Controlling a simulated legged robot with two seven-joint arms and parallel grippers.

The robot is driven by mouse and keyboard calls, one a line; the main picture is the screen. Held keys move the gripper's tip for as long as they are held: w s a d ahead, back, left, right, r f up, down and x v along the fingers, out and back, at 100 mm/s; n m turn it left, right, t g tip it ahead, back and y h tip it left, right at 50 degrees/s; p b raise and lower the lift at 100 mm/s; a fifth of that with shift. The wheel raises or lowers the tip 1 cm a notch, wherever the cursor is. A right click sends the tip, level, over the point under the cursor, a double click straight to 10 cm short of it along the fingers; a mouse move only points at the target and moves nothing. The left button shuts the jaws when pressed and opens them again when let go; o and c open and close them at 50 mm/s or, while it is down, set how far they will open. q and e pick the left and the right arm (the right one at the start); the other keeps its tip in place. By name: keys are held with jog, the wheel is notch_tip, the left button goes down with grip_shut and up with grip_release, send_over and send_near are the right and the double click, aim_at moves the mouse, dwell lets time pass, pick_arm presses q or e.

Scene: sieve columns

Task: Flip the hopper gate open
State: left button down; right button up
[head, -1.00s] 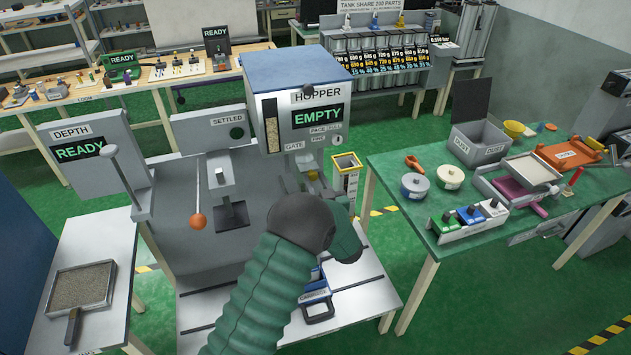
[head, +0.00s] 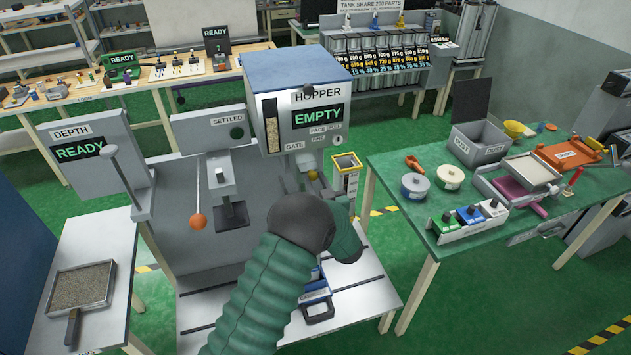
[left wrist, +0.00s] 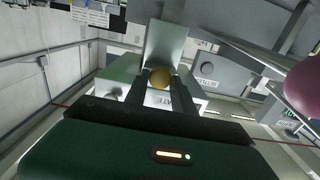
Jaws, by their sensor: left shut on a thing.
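The hopper (head: 295,95), a grey box with a blue lid, reads EMPTY. Its GATE label (head: 294,146) is at the lower front. A pale plate (left wrist: 163,45) stands just behind the knob. In the head view my dark wrist and green sleeve hide most of the gripper. My right gripper is not in view.
A yellow-rimmed square container (head: 347,162) stands right of the hopper's underside. An orange-knobbed lever (head: 197,221) hangs to the left. A green table (head: 400,240) with jars and trays is at the right. A tray of grains (head: 80,287) lies at the lower left.

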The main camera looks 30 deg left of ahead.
pick_arm(q)
jog(key=v, duration=0.5)
jog(key=shift+s+d+f, duration=0.1)
jog(key=shift+d+f, duration=0.05)
jog(key=c, duration=1.1)
grip_release()
jog(key=shift+d, duration=0.15)
jog(key=b+v, duration=0.3)
jog(key=v, duration=1.4)
jog(key=shift+b, duration=0.35)
